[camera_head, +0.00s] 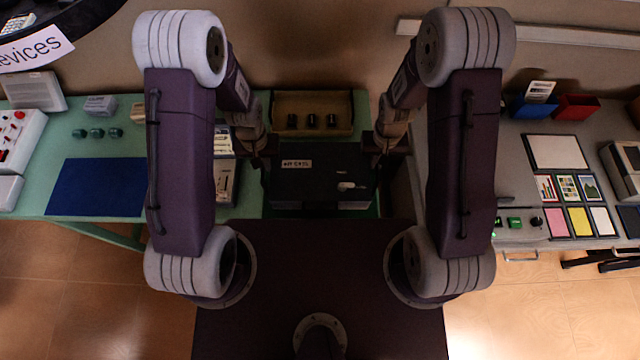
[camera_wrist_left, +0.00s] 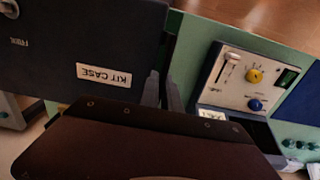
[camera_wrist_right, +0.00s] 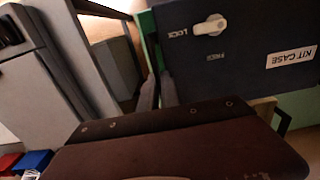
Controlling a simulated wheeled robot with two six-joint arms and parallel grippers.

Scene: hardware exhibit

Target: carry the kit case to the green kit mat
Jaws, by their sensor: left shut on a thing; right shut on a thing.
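The black kit case (camera_head: 320,187) sits level between my two grippers, at the near side of the green table. Its label and white latch knob (camera_wrist_right: 210,26) face up; the knob's lever points toward the word LOCK. My left gripper (camera_head: 264,148) is shut on the case's left side, and the left wrist view shows its fingers (camera_wrist_left: 163,90) at the case edge. My right gripper (camera_head: 381,148) is shut on the right side, its fingers (camera_wrist_right: 157,90) at that edge. A dark green strip, perhaps the green kit mat (camera_head: 290,212), shows along the case's near edge. I cannot tell whether the case touches it.
An open brown tray (camera_head: 312,103) with black pieces stands just behind the case. A control panel (camera_wrist_left: 243,80) is close on the left. A blue mat (camera_head: 97,187) lies further left. A grey table (camera_head: 520,190) with cards is on the right.

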